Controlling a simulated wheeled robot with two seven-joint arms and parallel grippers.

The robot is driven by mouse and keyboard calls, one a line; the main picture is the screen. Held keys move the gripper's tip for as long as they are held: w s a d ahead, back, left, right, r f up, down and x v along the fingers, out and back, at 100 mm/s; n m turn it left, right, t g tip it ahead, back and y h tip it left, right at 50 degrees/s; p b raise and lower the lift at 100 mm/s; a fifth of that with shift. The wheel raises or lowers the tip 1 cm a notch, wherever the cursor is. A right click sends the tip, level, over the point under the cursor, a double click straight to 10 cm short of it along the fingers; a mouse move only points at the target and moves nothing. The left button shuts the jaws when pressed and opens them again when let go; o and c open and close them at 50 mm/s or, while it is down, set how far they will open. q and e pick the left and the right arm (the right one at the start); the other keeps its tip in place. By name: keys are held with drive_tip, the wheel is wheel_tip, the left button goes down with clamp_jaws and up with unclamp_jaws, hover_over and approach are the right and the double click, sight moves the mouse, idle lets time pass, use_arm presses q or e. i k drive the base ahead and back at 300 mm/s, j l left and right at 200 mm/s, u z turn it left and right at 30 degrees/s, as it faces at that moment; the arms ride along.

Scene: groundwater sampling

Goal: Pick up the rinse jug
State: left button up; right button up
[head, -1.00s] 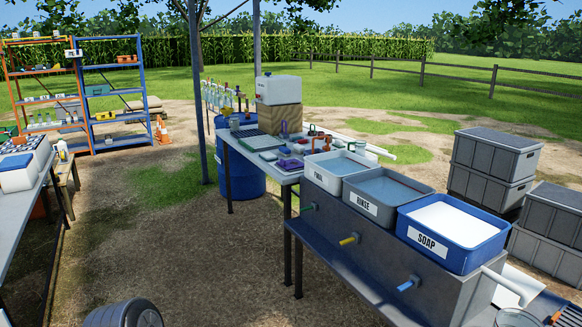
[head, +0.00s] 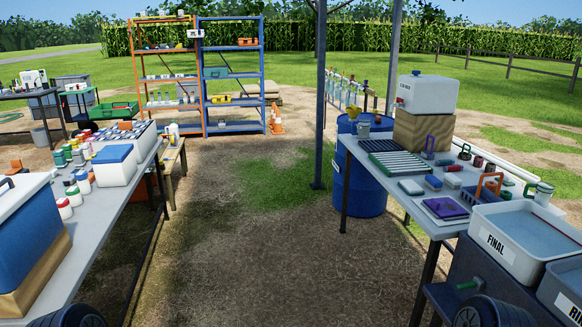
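I cannot tell for sure which object is the rinse jug. A white and green handled vessel (head: 543,193) stands near the right edge, behind the FINAL tub. Neither of my grippers is in view. Only dark rounded parts, likely of my arms, show at the bottom edge.
The FINAL tub (head: 520,240) and part of another tub (head: 562,290) are at the right. A blue drum (head: 358,175) stands behind the right table. The left table (head: 100,215) holds coolers and bottles. Open dirt ground lies between the tables, with shelves (head: 232,85) beyond.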

sight(363, 125)
drive_tip(key=i+j, duration=0.1)
drive_tip(key=i, duration=2.3)
drive_tip(key=i+z, duration=0.45)
drive_tip(key=i+j+z, duration=0.3)
drive_tip(key=i+z, duration=0.15)
drive_tip(key=i+j+z, duration=0.75)
drive_tip(key=z, duration=0.15)
drive_tip(key=i+j+z, duration=0.2)
drive_tip(key=j+z, duration=0.25)
drive_tip(key=j, duration=0.3)
